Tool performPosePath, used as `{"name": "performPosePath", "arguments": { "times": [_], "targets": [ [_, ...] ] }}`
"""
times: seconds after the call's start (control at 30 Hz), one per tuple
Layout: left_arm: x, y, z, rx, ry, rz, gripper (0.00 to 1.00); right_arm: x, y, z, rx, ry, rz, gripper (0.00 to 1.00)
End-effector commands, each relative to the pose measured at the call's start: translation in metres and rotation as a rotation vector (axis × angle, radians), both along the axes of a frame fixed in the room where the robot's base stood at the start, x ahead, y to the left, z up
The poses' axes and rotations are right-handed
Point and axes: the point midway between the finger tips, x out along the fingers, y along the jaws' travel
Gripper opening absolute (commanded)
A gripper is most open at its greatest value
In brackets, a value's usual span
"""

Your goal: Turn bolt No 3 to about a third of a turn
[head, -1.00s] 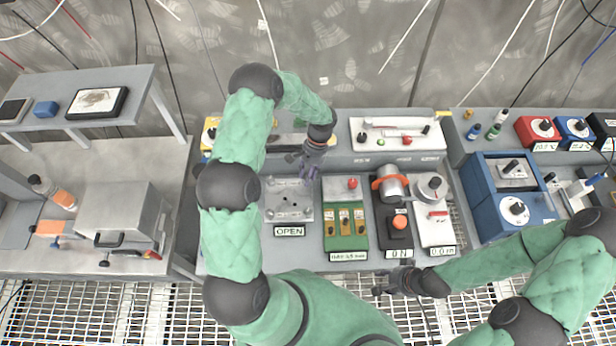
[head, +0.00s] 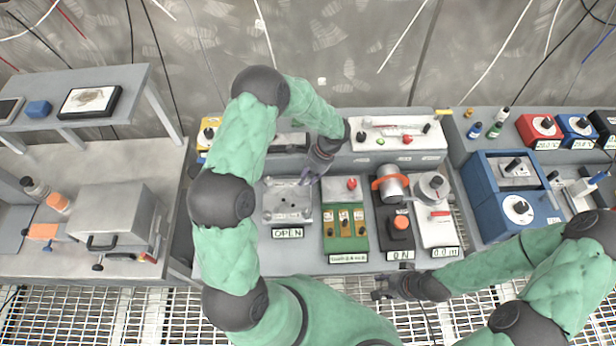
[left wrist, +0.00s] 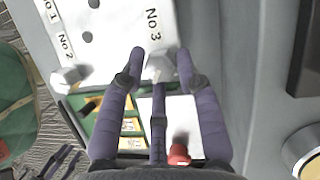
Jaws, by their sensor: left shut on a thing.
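The light metal plate (head: 272,207) with several bolts and dark holes lies behind the OPEN sign (head: 288,233) in the head view. In the left wrist view the plate (left wrist: 112,28) carries the labels No 1, No 2 and No 3. Bolt No 3 (left wrist: 158,69), a pale metal head, sits beside its label at the plate's corner. My left gripper (head: 309,180) reaches down to that corner; in the left wrist view its purple fingers (left wrist: 160,62) are shut on bolt No 3, one on each side. A pale bolt (left wrist: 68,79) stands near No 2. My right gripper (head: 380,287) is open and empty, low in front of the bench.
Right of the plate stand a green block (head: 346,243) with a red knob, a black box (head: 398,236) with an orange button, and a white unit (head: 437,232). A white panel (head: 390,150) stands behind. A blue box (head: 485,190) is further right.

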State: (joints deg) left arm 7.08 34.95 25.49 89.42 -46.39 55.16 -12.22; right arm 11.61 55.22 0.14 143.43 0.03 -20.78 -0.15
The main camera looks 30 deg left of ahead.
Motion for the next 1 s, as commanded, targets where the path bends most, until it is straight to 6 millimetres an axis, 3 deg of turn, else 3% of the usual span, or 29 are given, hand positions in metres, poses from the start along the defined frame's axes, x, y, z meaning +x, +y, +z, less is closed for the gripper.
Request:
{"name": "performPosePath", "arguments": {
  "times": [0.03,0.57,0.6,0.63,1.0],
  "targets": [
    [-0.0069,0.0027,-0.0032,0.006,0.019,-0.010,0.01,0.0001,0.0000,-0.0009,0.000,0.000,0.000,0.40],
    [-0.0060,0.0031,-0.0026,0.006,0.017,-0.029,0.01,0.0001,0.0000,-0.0012,0.000,0.000,0.000,0.40],
    [-0.0058,0.0031,-0.0026,0.006,0.017,-0.028,0.45,0.0001,0.0000,-0.0012,0.000,0.000,0.000,0.40],
    [-0.0055,0.0031,-0.0025,0.005,0.016,-0.028,0.53,0.0001,0.0000,-0.0012,0.000,0.000,0.000,0.40],
    [-0.0008,0.0009,0.0014,0.003,0.004,-0.029,0.54,0.0001,-0.0001,-0.0010,0.000,0.000,0.000,0.40]
  ]
}}
